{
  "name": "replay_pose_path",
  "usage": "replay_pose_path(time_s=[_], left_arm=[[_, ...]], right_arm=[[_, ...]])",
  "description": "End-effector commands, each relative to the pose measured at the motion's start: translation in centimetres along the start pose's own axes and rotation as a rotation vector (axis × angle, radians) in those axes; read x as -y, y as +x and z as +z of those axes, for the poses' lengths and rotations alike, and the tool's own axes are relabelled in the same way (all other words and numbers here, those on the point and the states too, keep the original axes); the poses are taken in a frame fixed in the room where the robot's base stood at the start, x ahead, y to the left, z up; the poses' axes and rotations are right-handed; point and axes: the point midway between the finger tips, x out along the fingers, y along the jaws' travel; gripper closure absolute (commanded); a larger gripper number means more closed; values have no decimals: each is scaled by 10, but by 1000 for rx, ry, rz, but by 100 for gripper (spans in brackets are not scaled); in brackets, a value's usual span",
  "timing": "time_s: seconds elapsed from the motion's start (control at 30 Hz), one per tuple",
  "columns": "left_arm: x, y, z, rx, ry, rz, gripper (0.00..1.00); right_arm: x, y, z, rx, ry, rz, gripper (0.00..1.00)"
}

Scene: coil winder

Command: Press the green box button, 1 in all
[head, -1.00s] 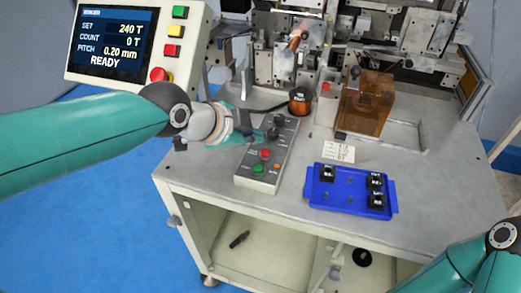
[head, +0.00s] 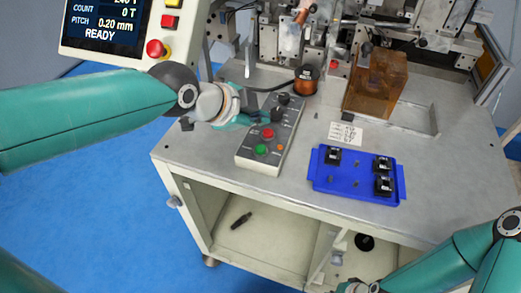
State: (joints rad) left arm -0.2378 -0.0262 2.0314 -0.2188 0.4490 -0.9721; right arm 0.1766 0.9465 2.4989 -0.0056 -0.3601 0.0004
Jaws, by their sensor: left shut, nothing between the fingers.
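The grey control box (head: 250,160) lies on the table top. Its green button (head: 261,149) is at the near end, with a red button (head: 268,132) just behind it and a small orange one (head: 279,148) to the right. My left gripper (head: 262,114) is shut and empty, over the box's left side near the dark knobs, behind the green button and apart from it. My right gripper (head: 352,287) is only partly visible at the bottom edge; its fingers cannot be made out.
A blue tray (head: 357,195) with several black parts lies right of the box. A copper spool (head: 305,80) and an amber block (head: 377,84) stand behind. The table's front strip is clear.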

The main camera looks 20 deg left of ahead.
Motion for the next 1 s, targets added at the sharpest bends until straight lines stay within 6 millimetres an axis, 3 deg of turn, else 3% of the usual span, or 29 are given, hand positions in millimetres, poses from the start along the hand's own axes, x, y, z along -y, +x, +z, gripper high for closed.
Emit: replay_pose_path(time_s=[0.4, 1.0], left_arm=[[-28, 39, 29, 0, -1, -1, 100], [-30, 42, 31, 0, -1, -1, 100]], right_arm=[[-16, 44, 0, 0, 0, 0, 100], [-17, 47, 0, 0, 0, 0, 100]])
